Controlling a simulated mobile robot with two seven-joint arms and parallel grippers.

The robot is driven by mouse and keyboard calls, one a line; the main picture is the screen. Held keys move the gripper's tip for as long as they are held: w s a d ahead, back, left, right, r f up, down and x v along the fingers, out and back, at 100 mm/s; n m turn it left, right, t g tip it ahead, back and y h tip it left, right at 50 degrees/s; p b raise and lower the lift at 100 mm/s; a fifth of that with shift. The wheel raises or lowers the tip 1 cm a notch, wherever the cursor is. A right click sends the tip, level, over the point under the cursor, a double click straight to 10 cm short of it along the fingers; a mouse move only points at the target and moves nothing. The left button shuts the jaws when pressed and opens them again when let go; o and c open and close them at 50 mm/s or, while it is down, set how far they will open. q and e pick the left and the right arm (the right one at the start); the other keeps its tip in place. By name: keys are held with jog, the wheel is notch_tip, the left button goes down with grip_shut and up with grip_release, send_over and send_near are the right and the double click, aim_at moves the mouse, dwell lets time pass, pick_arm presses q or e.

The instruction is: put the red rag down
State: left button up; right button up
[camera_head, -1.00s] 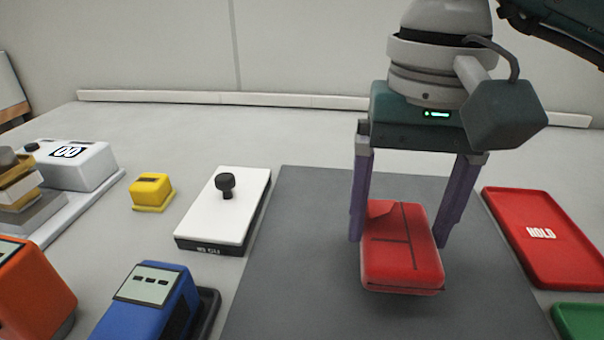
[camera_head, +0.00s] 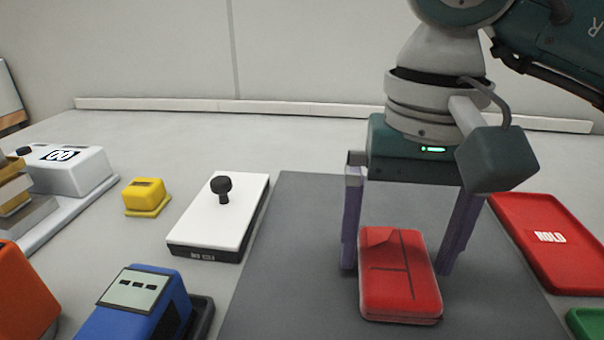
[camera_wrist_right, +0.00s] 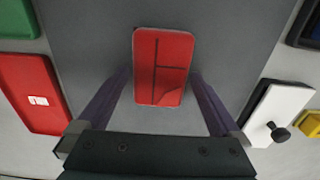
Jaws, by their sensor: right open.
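The red rag (camera_head: 398,280) is a folded red pad with dark seams and one turned corner. It lies flat on the dark grey mat (camera_head: 290,250). My right gripper (camera_head: 396,268) is above and around it, with purple fingers on either side. The fingers are open, and gaps show between them and the rag. In the right wrist view the rag (camera_wrist_right: 163,66) lies between and just beyond the open fingers. My left gripper is not in view.
A red tray (camera_head: 545,225) marked HOLD and a green tray (camera_head: 588,322) are right of the mat. A white block with a black knob (camera_head: 215,230), a yellow box (camera_head: 147,196), a blue device (camera_head: 140,305) and an orange one (camera_head: 22,290) stand left. The mat around the rag is clear.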

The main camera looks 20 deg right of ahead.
aim_at(397, 256)
notch_tip(397, 256, up, 12)
jog(key=p, duration=0.1)
jog(key=shift+r, duration=0.1)
dwell(0.5)
